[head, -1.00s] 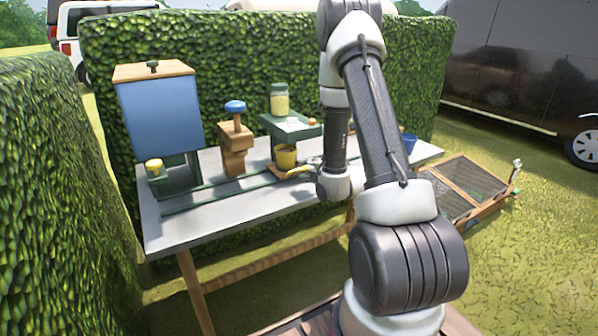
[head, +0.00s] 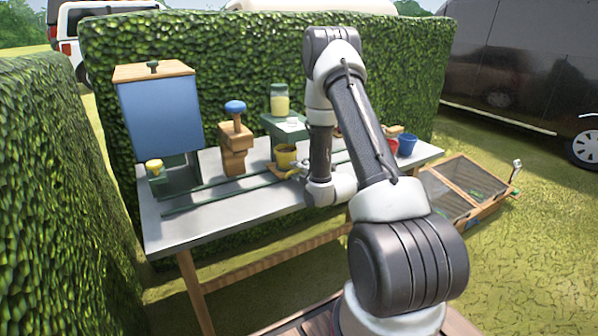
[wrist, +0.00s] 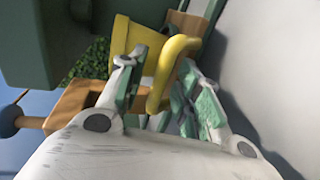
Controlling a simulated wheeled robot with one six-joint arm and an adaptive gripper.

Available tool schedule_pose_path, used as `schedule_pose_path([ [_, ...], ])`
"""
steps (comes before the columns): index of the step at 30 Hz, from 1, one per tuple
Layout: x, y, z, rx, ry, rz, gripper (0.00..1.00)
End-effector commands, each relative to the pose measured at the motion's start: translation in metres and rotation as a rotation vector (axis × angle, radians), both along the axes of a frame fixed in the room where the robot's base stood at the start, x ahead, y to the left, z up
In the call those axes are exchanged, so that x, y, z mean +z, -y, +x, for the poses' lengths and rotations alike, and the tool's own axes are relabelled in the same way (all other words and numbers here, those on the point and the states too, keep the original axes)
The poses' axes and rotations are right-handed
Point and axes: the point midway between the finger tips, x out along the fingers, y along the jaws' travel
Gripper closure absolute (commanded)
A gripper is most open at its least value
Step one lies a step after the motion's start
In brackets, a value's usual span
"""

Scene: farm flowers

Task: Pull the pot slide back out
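The pot slide is a small wooden carriage (wrist: 190,25) on green rails (head: 235,185) along the bench, carrying a yellow pot (head: 286,154). In the wrist view the yellow pot (wrist: 133,36) is close ahead, and a curved yellow handle (wrist: 172,72) stands out toward me. My gripper (wrist: 157,68) is open, one finger on each side of the handle; a gap shows on the right. Whether the left finger touches the handle is unclear. In the head view my gripper (head: 301,176) is small, just in front of the pot.
A blue hopper (head: 160,115) stands at the bench's left end, and a wooden press with a blue knob (head: 235,107) left of the pot. A green box with a jar (head: 279,100) is behind. Red (head: 392,145) and blue pots (head: 407,144) stand right. The front bench top is clear.

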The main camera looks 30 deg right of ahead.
Motion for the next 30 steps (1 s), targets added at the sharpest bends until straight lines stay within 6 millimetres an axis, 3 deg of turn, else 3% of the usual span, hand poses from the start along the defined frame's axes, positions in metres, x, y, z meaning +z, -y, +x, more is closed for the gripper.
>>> schedule_pose_path([
  [2,0.000,0.000,0.000,0.000,0.000,0.000,0.66],
  [8,0.000,0.000,0.000,0.000,0.000,0.000,1.00],
  [20,0.000,0.007,-0.001,-0.003,-0.001,-0.001,1.00],
  [25,0.000,0.030,0.000,-0.004,-0.001,-0.001,1.00],
  [30,0.000,0.070,0.001,-0.007,-0.001,-0.001,1.00],
])
